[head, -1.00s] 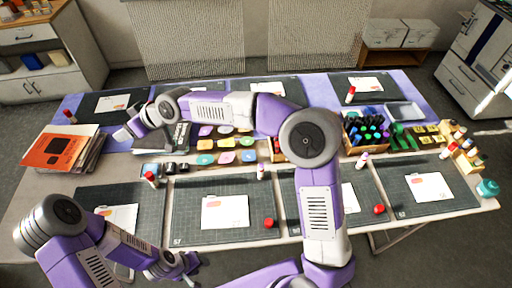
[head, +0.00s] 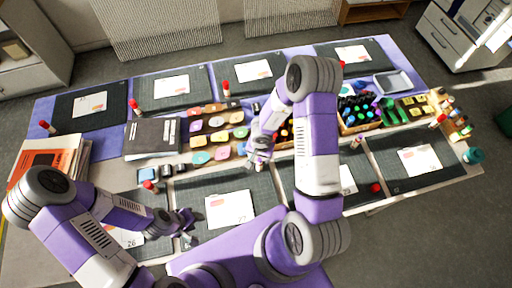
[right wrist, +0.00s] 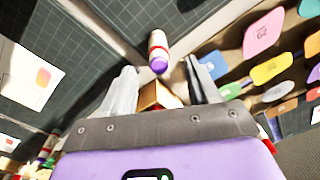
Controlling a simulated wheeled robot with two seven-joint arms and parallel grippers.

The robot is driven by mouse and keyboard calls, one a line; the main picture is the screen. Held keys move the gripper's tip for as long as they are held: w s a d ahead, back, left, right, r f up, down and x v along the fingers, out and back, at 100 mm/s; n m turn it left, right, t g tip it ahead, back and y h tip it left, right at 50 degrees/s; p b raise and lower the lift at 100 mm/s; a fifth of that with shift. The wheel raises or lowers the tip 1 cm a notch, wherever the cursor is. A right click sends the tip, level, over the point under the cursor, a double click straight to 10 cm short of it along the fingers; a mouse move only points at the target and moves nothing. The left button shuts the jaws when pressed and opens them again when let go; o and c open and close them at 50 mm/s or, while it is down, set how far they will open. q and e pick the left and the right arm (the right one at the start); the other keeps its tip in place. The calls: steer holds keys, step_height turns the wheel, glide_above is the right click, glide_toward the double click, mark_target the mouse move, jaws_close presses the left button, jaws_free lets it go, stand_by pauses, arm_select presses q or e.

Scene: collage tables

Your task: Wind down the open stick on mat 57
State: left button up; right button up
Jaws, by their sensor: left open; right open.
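Mat 57 (head: 225,182) is the dark front mat left of centre, with a white sheet (head: 228,209) on it. Its number is readable only in the earlier head view. An uncapped stick (right wrist: 158,48), white and red with a purple end, shows in the right wrist view beyond my fingertips. My right gripper (head: 261,158) is open above the back right corner of the mat and hides that stick in the head view. The right wrist view shows its spread fingers (right wrist: 160,74) with the stick between their lines. My left gripper (head: 193,228) is open over the mat's left edge.
Another uncapped stick (head: 358,141) stands to the right, with a red cap (head: 375,188) lying nearby. Coloured tags (head: 218,137) and a marker crate (head: 362,123) stand behind. My own arm covers the front right of the mat.

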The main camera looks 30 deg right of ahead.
mark_target(259, 164)
steer(key=shift+f+m, duration=0.45)
steer(key=shift+m, duration=0.35)
arm_select(q)
steer(key=f+b, duration=0.4)
steer(key=shift+w+f, duration=0.1)
steer(key=shift+w, duration=0.2)
arm_select(e)
step_height(259, 164, down, 7)
steer(key=shift+f, duration=0.1)
steer(key=c, duration=1)
